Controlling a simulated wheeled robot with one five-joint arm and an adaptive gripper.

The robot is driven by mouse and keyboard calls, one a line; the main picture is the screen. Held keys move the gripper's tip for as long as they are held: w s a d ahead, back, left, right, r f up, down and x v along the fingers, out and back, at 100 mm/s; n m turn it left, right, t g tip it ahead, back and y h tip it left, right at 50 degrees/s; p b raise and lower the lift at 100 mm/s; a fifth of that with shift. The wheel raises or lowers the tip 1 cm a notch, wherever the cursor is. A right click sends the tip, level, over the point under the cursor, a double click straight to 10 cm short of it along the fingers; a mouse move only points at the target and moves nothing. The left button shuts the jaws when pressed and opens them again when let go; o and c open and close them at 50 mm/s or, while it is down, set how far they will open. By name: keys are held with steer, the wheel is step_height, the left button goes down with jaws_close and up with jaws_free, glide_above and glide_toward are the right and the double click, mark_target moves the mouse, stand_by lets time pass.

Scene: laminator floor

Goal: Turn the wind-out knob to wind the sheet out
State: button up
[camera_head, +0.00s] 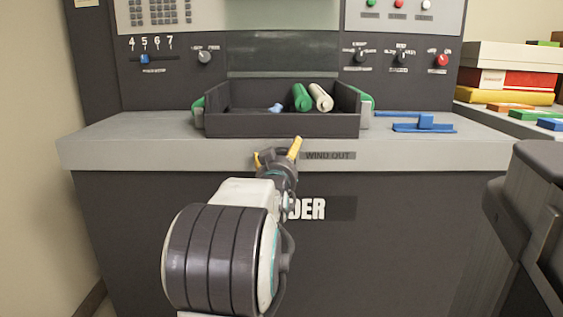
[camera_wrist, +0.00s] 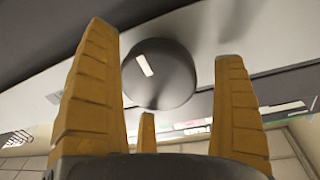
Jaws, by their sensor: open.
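The wind-out knob (camera_wrist: 160,75) is a dark grey round knob with a white mark on its face, seen in the wrist view. It lies between and beyond the yellow fingers of my gripper (camera_head: 276,154). The fingers are spread open, with nothing shut between them; I cannot tell whether any touches the knob. In the head view my gripper is at the machine's light grey front edge, just left of the WIND OUT label (camera_head: 328,156). The knob is hidden there behind my gripper and wrist. No sheet can be made out.
A black tray (camera_head: 285,125) holding green and cream rolls stands on the ledge above. A blue part (camera_head: 425,124) lies to its right. Stacked boxes (camera_head: 510,80) stand at far right. A dark structure (camera_head: 525,230) fills the lower right.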

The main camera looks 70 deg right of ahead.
steer(key=v, duration=1.2)
steer(key=shift+r, duration=0.1)
stand_by(0.5)
